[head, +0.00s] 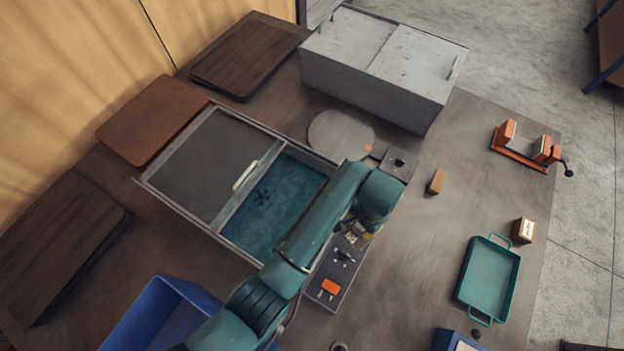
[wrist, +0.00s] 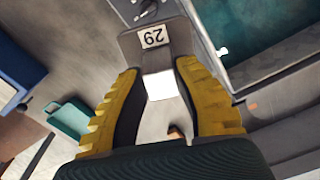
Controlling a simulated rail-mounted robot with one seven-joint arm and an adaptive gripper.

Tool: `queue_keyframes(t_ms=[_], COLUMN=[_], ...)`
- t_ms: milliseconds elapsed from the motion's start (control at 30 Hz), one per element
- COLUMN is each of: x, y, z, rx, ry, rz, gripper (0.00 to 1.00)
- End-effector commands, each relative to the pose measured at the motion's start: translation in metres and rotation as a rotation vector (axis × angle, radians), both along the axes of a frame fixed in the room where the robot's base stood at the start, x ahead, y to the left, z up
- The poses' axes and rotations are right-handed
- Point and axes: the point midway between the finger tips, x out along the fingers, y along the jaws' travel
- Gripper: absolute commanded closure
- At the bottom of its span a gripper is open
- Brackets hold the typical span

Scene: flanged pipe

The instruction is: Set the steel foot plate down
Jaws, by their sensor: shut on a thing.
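I cannot tell whether the held piece touches the board. In the head view my arm hides the held piece and most of my gripper; a bit of yellow finger (head: 368,235) shows beside the board (head: 325,270).
The board carries small tools and an orange piece (head: 330,287). A teal-lined basin (head: 228,226) lies left of it. A grey round disc (head: 320,130), a wooden block (head: 437,181), a green tray (head: 490,275) and a large grey box (head: 370,90) stand around. Table between block and tray is clear.

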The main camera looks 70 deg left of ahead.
Motion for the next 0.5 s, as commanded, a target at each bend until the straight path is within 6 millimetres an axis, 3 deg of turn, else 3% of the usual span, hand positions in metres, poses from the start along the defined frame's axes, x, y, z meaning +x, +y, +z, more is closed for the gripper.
queue_keyframes(t_ms=[33,200,300,400,500], x=[-0.002,-0.025,-0.044,-0.060,-0.069], y=[0.029,0.113,0.153,0.180,0.194], z=[-0.031,-0.070,-0.086,-0.094,-0.096], rx=[0.004,0.004,0.004,0.004,0.003], ry=[-0.006,-0.007,-0.006,-0.006,-0.005], rz=[0.049,0.184,0.251,0.299,0.324], gripper=[1.00,1.00,1.00,1.00,1.00])
